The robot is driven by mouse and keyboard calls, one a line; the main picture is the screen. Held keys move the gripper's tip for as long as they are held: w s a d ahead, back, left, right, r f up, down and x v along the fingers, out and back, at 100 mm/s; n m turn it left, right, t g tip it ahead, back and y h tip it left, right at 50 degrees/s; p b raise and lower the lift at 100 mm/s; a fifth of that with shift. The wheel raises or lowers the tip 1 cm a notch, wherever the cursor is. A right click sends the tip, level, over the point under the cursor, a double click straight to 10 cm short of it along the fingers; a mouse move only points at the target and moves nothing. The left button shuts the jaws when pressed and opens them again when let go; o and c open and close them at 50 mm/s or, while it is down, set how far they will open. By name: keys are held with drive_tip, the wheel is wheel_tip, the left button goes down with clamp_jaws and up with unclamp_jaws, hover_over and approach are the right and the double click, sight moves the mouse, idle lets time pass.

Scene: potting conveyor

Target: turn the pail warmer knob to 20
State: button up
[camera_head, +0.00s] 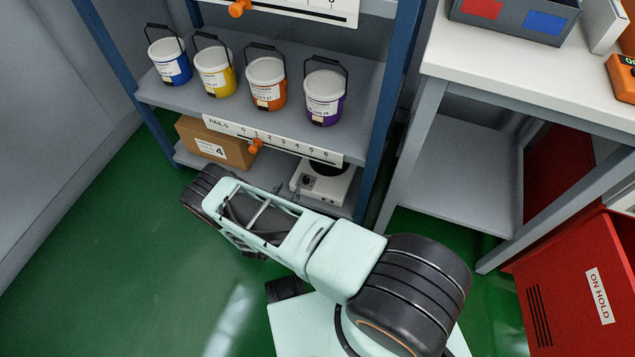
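The pail warmer seems to be the low white appliance with a dark round top (326,186) on the bottom shelf at the right. A small dark round spot on its front left may be the knob, but its setting is too small to read. My mint and black arm stretches across in front of the shelf and covers part of the lower shelf edge. My gripper cannot be made out clearly. Small dark parts just left of the warmer, above my arm, may be its fingers. Whether it is open or holds anything does not show.
Blue (170,65), yellow (215,75), orange (267,84) and purple (324,97) pails stand on the shelf above. A numbered strip (290,144) with an orange slider lines its edge. A cardboard box (222,145) sits left. A white-topped table (520,75) and red bin (575,285) stand right.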

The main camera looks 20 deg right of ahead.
sight(306, 180)
drive_tip(key=shift+n, duration=0.7)
drive_tip(key=w+d+f+b, duration=0.1)
drive_tip(key=w+d+f, duration=0.1)
drive_tip(key=w+d+f+b, duration=0.1)
drive_tip(key=w+d+f, duration=0.1)
drive_tip(key=d, duration=0.1)
drive_tip(key=w+d+f+b, duration=0.2)
drive_tip(key=f, duration=0.1)
drive_tip(key=shift+d+f, duration=0.1)
drive_tip(key=shift+d, duration=0.05)
drive_tip(key=shift+w+d+f, duration=0.1)
drive_tip(key=shift+w+d, duration=0.2)
drive_tip(key=shift+w, duration=0.3)
drive_tip(key=shift+c, duration=0.6)
drive_tip(key=shift+y, duration=0.4)
clamp_jaws()
